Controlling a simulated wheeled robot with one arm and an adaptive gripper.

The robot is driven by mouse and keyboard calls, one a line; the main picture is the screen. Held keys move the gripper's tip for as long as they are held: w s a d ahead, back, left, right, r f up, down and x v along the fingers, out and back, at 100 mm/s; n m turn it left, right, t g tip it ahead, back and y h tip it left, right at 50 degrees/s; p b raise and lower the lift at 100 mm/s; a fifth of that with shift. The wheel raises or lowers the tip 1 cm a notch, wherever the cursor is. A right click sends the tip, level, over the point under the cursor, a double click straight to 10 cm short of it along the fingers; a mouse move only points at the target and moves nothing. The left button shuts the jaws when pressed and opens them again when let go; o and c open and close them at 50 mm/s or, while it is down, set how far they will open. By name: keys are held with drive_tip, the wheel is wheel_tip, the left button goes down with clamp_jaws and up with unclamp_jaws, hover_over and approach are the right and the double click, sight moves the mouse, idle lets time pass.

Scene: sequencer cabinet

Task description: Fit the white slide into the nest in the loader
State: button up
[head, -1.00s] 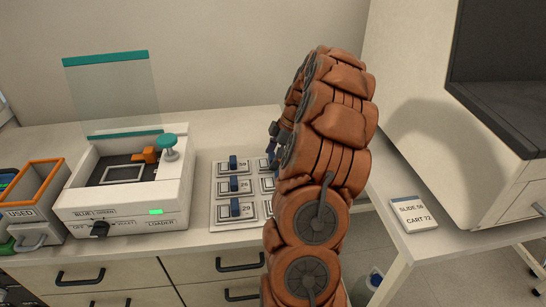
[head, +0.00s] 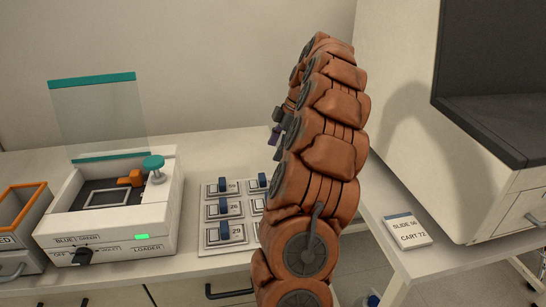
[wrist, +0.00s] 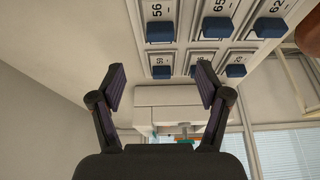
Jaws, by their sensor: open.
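The loader (head: 110,232) stands at left in the head view. Its nest (head: 107,198) is a pale rectangular frame in a dark recess, and no slide shows in it. A rack (head: 232,240) right of the loader holds several white slides with blue grips. The nearest-row slide (head: 223,234) reads 29. Slides in the wrist view include 56 (wrist: 158,12) and 59 (wrist: 160,60). My gripper (wrist: 160,72) is open and empty, its fingers apart from the slides. In the head view my arm largely hides it and part of the rack.
The loader's clear lid (head: 100,118) is raised. An orange clamp (head: 130,179) and a teal knob (head: 154,166) sit at the nest's right. An orange-rimmed bin (head: 20,225) stands left. A card (head: 407,230) lies on the right bench, near a large pale cabinet (head: 420,150).

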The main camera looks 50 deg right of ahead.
drive_tip(key=shift+s+d+r, duration=0.1)
drive_tip(key=shift+r, duration=0.3)
